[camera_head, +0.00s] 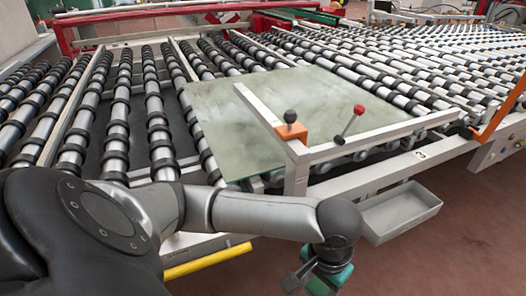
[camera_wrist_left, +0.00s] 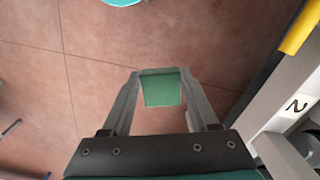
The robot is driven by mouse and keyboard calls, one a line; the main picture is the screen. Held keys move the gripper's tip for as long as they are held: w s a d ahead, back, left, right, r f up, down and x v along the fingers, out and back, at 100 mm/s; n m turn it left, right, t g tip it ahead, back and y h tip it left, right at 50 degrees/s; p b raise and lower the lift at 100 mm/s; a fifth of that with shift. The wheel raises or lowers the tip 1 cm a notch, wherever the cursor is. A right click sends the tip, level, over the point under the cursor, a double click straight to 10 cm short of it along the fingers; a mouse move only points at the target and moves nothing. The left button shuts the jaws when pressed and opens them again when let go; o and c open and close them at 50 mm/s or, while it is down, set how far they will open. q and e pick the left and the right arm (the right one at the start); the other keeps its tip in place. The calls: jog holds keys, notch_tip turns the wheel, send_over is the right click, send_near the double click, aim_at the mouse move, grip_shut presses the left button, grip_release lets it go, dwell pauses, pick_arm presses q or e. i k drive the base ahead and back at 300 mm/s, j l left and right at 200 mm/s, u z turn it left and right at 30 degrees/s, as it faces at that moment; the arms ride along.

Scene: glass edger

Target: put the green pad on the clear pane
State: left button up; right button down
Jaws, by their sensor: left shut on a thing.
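The clear pane (camera_head: 222,130) lies flat on the roller table in the head view, greenish and see-through. Part of the white frame crosses in front of it. My left gripper (camera_head: 318,282) hangs at the bottom of the head view, in front of the table and to the right of the pane's near corner. In the left wrist view the green pad (camera_wrist_left: 161,90) sits between the two fingers of my left gripper (camera_wrist_left: 160,82), which is shut on it. The reddish floor shows behind the pad. My right gripper is not in view.
The white frame carries an orange block (camera_head: 291,132) with a black knob and a red-knobbed lever (camera_head: 352,122). A grey tray (camera_head: 399,213) hangs at the front right. A yellow bar (camera_head: 207,260) runs low along the table's front. Bare rollers surround the pane.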

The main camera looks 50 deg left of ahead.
aim_at(288, 107)
jog(key=i+l+u, duration=0.15)
jog(key=i+u, duration=0.2)
jog(key=i+l+u, duration=0.75)
jog(key=k+j, duration=0.1)
